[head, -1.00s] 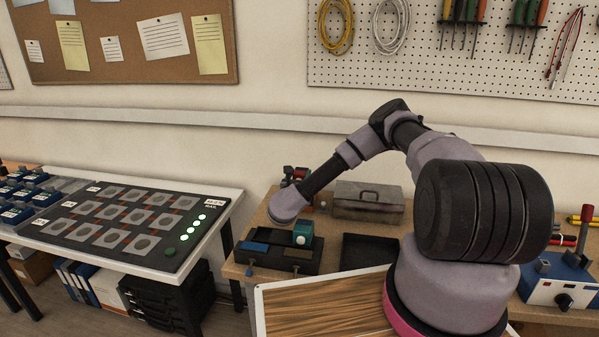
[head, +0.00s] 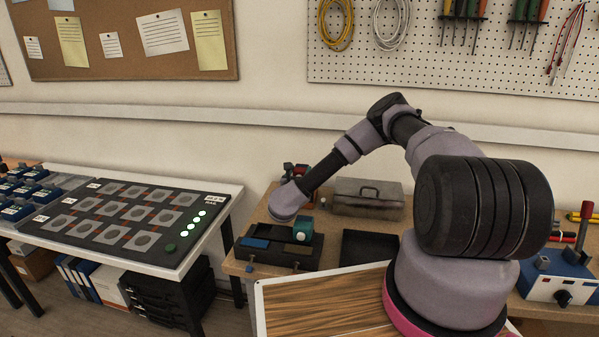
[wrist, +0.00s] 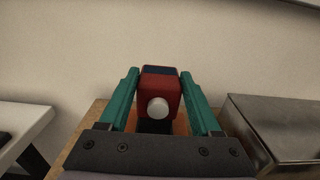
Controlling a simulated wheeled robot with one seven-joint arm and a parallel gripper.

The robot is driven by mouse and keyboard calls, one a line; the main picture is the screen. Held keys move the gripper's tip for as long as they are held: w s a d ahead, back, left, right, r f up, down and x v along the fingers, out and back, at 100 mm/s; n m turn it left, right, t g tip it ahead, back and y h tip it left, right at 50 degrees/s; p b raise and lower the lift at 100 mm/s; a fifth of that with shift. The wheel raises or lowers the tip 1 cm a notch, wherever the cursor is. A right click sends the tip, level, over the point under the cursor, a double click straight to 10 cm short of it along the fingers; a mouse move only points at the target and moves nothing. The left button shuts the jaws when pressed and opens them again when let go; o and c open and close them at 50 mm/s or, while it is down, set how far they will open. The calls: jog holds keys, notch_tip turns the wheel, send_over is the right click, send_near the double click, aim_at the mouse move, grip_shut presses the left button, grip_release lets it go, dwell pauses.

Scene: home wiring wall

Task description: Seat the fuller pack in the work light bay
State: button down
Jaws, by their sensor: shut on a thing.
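My gripper (wrist: 159,78) has teal fingers, and its tips press on both sides of a red block with a dark blue top and a white round knob facing the camera. This red block (wrist: 151,88) stands out against the wall in the wrist view. I cannot tell whether it is a pack or part of the work light. In the head view the gripper is largely hidden by my arm's end. Red and dark parts (head: 301,171) show just behind it.
A grey metal toolbox (head: 368,198) stands close right of my gripper. An empty dark tray (head: 370,247) lies in front of it. A blue meter box (head: 560,277) is at far right. A panel with round sockets and green lights (head: 128,218) is at left.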

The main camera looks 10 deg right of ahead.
jog(key=shift+f, duration=1.15)
dwell(0.9)
jog(key=shift+r, duration=0.65)
jog(key=shift+f, duration=0.85)
dwell(1.4)
